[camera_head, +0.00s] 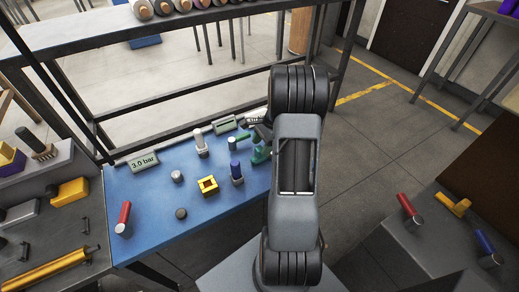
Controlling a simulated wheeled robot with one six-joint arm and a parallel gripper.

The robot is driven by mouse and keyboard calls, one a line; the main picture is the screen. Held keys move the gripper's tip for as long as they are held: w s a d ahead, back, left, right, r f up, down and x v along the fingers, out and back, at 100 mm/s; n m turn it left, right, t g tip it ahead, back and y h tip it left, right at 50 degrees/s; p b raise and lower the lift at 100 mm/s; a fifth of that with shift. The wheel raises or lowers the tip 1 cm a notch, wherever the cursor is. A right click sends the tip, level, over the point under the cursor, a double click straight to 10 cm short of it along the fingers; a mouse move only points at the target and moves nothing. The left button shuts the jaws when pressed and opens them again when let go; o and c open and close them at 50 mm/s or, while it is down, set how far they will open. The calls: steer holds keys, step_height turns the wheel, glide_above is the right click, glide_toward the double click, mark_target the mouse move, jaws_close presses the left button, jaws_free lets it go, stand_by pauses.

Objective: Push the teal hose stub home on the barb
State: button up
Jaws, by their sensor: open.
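A teal piece (261,155), which looks like the hose stub, is at the right end of the blue bench top (215,215), close to my arm. Its outline is small and partly covered by my arm. I cannot make out the barb or whether the stub touches it. My gripper (257,121) shows only in part, as grey pieces at the left of my arm's upper joint, just beyond the teal piece. It is open. I cannot tell whether it touches anything.
On the bench stand a blue cylinder (236,172), a white cylinder (201,145), a yellow square block (208,186), a red cylinder (124,217) and a "3.0 bar" sign (144,163). A shelf of rolls (142,10) is behind. A grey table (440,240) stands at right.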

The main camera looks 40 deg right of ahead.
steer(key=shift+x, duration=1.45)
jaws_close()
